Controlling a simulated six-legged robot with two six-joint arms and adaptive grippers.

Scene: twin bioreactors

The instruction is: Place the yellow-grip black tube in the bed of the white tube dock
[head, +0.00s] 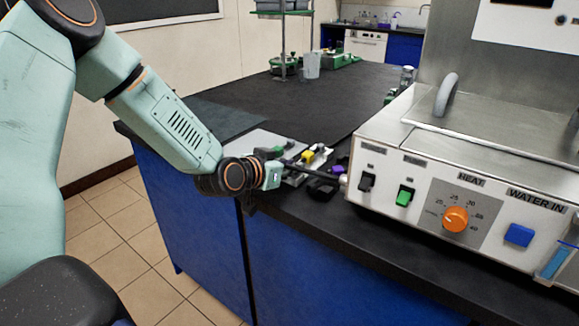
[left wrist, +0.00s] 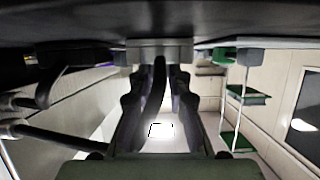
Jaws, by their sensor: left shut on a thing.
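My left gripper (head: 318,186) is low at the bench edge, in front of the dock area; its dark fingers are hard to separate from the bench. In the left wrist view the fingers (left wrist: 158,85) are shut on a black tube (left wrist: 156,98), which runs between them. A yellow grip (head: 307,157) shows just beyond the gripper in the head view; its join to the tube is unclear. The white tube dock (head: 320,153) is partly hidden behind the gripper and dark parts. I cannot see whether the tube touches its bed. My right gripper is not in view.
The white bioreactor housing (head: 410,205) stands close on the right, with switches and an orange knob (head: 455,219). A purple part (head: 338,170) is beside the gripper. A grey plate (head: 257,141) lies behind the wrist. The black benchtop (head: 300,108) beyond is largely clear.

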